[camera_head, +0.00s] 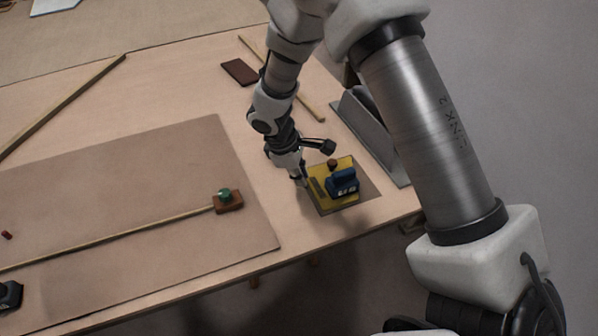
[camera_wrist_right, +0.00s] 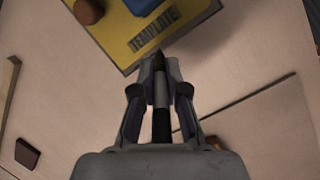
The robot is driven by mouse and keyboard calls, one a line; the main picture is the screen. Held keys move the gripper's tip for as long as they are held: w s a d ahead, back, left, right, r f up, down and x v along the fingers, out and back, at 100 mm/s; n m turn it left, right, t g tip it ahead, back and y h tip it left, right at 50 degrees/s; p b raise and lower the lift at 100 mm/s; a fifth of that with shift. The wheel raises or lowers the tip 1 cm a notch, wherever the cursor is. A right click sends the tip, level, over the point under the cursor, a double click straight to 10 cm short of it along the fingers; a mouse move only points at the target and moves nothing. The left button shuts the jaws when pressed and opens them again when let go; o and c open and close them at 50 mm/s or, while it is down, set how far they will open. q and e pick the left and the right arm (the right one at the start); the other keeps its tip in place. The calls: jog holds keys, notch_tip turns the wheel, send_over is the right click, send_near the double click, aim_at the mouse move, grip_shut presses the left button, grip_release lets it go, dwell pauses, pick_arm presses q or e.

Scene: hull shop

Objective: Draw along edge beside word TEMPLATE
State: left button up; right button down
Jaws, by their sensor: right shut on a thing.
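A yellow template plate (camera_head: 348,165) lies on a grey sheet (camera_head: 367,190) near the table's front right edge. A blue block (camera_head: 343,184) with white marks and a brown knob (camera_head: 332,165) are on the plate. In the right wrist view the word TEMPLATE (camera_wrist_right: 156,33) reads along the yellow plate's near edge. My right gripper (camera_head: 303,181) is at the plate's left edge. It is shut on a dark, pointed marker (camera_wrist_right: 160,92), whose tip is beside the edge below the word. I cannot tell whether the tip touches the surface. My left gripper is out of view.
A large brown panel (camera_head: 120,190) lies left, with a long rod (camera_head: 110,240) and a brown block with a green knob (camera_head: 226,202) on it. A grey angled metal piece (camera_head: 370,135) stands right of the plate. A dark brown block (camera_head: 239,71) lies behind.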

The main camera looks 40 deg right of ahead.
jog(key=shift+s+a+b, duration=0.15)
jog(key=shift+s+a, duration=0.05)
jog(key=shift+s, duration=0.5)
jog(key=shift+s+a+b, duration=0.15)
jog(key=shift+s, duration=0.5)
jog(key=shift+s, duration=0.1)
jog(key=shift+s+a+b, duration=0.2)
jog(key=shift+s+b, duration=0.05)
jog(key=shift+s, duration=0.4)
jog(key=shift+s+a+b, duration=0.15)
jog(key=shift+s+b, duration=0.05)
jog(key=shift+s, duration=0.45)
jog(key=shift+s, duration=0.1)
jog(key=shift+s+a, duration=0.1)
jog(key=shift+s, duration=0.2)
notch_tip(320, 180, up, 13)
jog(key=p, duration=1.1)
jog(key=shift+p, duration=0.4)
jog(key=shift+w, duration=0.1)
